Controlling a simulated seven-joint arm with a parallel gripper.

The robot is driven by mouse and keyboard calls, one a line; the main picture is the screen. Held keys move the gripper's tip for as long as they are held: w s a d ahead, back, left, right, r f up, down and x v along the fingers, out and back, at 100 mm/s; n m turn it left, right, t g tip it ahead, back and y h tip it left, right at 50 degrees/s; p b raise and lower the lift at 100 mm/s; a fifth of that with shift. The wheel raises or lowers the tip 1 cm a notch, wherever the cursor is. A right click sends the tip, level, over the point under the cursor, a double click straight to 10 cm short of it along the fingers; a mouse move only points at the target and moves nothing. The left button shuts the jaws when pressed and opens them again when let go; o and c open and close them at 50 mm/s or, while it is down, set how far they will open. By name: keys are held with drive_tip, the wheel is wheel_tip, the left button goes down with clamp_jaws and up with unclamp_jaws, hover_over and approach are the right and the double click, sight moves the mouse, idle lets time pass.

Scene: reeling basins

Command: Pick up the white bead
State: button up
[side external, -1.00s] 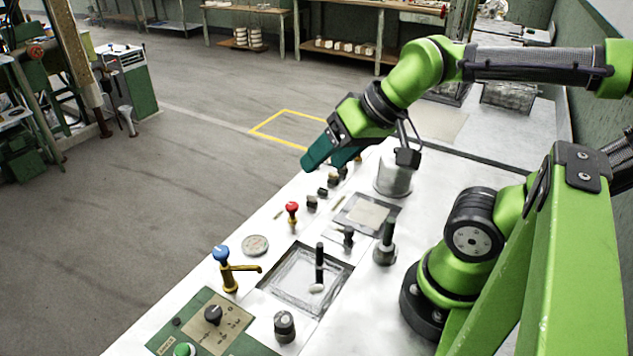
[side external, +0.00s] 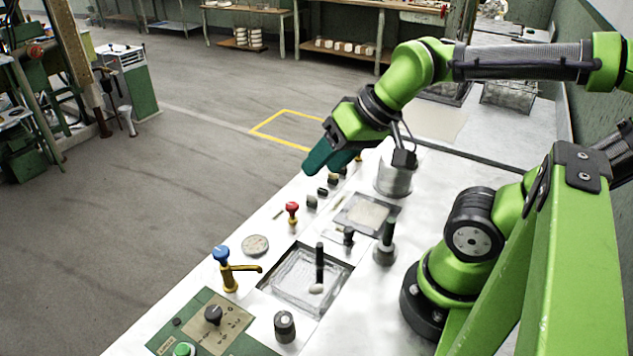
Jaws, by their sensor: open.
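A small white rounded piece (side external: 316,289), which may be the white bead, lies in the near square basin (side external: 283,305), at the foot of a dark upright rod (side external: 320,262). It is too small to make out its exact shape. My gripper (side external: 324,172), with teal fingers, is open over the far part of the white bench. It is well up and away from the white piece, above a row of small dark knobs. Nothing shows between the fingers, though the gap is partly hidden.
A blue-topped tap (side external: 225,265) and a red-topped valve (side external: 292,211) stand along the left edge. A dark post (side external: 386,242) stands right of the basin. A metal pot (side external: 394,179) stands close to my gripper. A dark round knob (side external: 284,326) stands in front.

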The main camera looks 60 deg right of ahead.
drive_tip(key=w+d+f+n+g+h, duration=0.3)
drive_tip(key=w+d+f+g, duration=0.35)
drive_tip(key=w, duration=0.35)
drive_tip(key=n+h, duration=0.1)
hover_over(313, 196)
drive_tip(key=a, duration=0.2)
wheel_tip(313, 196, down, 9)
drive_tip(key=shift+d+f, duration=0.3)
drive_tip(key=shift+f, duration=0.7)
drive_tip(key=shift+d+f, duration=0.25)
drive_tip(key=shift+f, duration=0.8)
drive_tip(key=shift+d+f, duration=0.3)
drive_tip(key=shift+f, duration=0.7)
clamp_jaws()
